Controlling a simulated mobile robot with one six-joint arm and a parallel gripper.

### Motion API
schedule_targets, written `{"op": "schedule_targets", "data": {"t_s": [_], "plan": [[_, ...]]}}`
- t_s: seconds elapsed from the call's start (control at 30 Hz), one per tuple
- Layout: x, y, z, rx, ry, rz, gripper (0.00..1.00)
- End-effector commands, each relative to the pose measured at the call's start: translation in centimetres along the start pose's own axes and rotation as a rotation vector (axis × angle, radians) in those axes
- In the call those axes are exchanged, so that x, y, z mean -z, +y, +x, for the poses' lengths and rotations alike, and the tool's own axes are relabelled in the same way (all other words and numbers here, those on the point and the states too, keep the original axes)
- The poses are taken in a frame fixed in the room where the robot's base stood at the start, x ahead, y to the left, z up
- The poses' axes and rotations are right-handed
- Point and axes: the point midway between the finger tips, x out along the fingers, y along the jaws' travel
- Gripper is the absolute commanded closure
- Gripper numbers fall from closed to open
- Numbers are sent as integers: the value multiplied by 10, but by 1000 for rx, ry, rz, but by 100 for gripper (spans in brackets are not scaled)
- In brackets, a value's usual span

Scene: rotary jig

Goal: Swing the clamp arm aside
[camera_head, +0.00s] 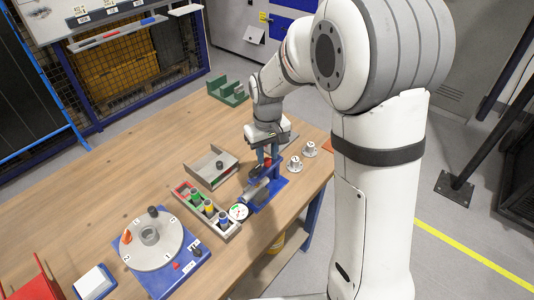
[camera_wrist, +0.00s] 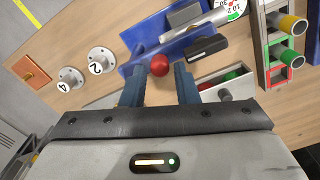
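A blue fixture (camera_head: 270,192) stands near the right edge of the table, with a grey bar across it and a round dial (camera_head: 238,212) at its near end. The grey bar (camera_wrist: 183,37) runs slantwise over the blue base (camera_wrist: 150,28) in the wrist view. A red ball knob (camera_wrist: 160,65) shows near the bar's lower end; I take it to be the clamp arm's knob. My gripper (camera_wrist: 159,78) is open, its two blue fingers on either side of the knob in this view. Gaps show on both sides. In the head view, my gripper (camera_head: 267,158) hangs over the fixture's far end.
Two white numbered knobs (camera_head: 295,164) (camera_head: 310,149) stand right of the fixture. A tray of coloured cylinders (camera_head: 206,210) and a grey open box (camera_head: 212,168) lie to its left. A round grey turntable (camera_head: 152,248) on a blue base stands front left. The table's middle left is clear.

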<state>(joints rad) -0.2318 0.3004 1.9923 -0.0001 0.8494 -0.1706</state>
Motion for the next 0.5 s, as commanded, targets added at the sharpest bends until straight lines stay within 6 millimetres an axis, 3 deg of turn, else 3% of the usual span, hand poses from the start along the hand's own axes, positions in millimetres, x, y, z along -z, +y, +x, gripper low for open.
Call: {"op": "schedule_targets", "data": {"t_s": [0.37,0.5], "plan": [[0,1,10,0,0,2,72],[0,1,10,0,0,2,82]]}}
